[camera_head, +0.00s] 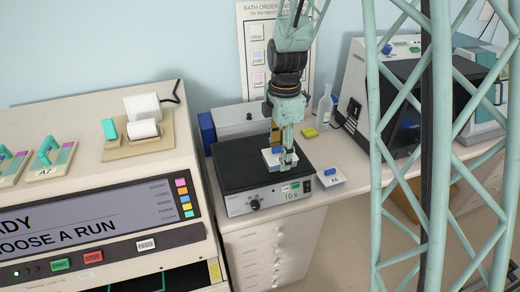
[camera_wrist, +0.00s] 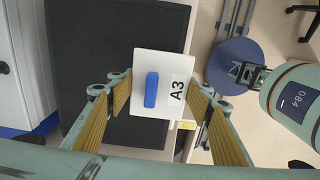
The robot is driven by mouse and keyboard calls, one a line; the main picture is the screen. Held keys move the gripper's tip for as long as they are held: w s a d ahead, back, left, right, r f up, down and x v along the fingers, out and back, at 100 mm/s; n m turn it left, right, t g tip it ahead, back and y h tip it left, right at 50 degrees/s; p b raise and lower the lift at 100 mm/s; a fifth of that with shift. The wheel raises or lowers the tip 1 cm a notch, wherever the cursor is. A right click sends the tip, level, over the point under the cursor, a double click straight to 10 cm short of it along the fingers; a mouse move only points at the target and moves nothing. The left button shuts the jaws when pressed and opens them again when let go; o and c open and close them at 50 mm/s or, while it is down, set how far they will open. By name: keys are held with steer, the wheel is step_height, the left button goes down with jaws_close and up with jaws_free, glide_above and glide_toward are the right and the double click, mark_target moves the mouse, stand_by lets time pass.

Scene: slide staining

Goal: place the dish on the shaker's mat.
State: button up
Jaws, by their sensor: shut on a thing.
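The dish is a white square labelled A3 with a blue grip bar; in the wrist view the dish (camera_wrist: 150,62) lies between my fingertips. My gripper (camera_wrist: 160,88) is shut on it, one padded finger on each side. In the head view my gripper (camera_head: 284,160) points down and the dish (camera_head: 271,161) shows over the right part of the shaker's black mat (camera_head: 236,170). The mat (camera_wrist: 100,40) also shows beneath it in the wrist view, with the dish overlapping its right edge there. I cannot tell whether the dish touches the mat.
The shaker (camera_head: 270,199) has a front knob and a lit display. Another white dish with a blue grip (camera_head: 330,178) lies on the bench to its right. A yellow block (camera_head: 309,132) and a bottle (camera_head: 325,108) stand behind. A large console (camera_head: 110,225) stands left.

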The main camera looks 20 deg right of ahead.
glide_above(260, 157)
steer(key=shift+f+p, duration=0.45)
steer(key=shift+f, duration=0.05)
steer(key=shift+f, duration=1.75)
steer(key=shift+f, duration=0.15)
steer(key=o, duration=0.9)
steer(key=shift+r, duration=0.2)
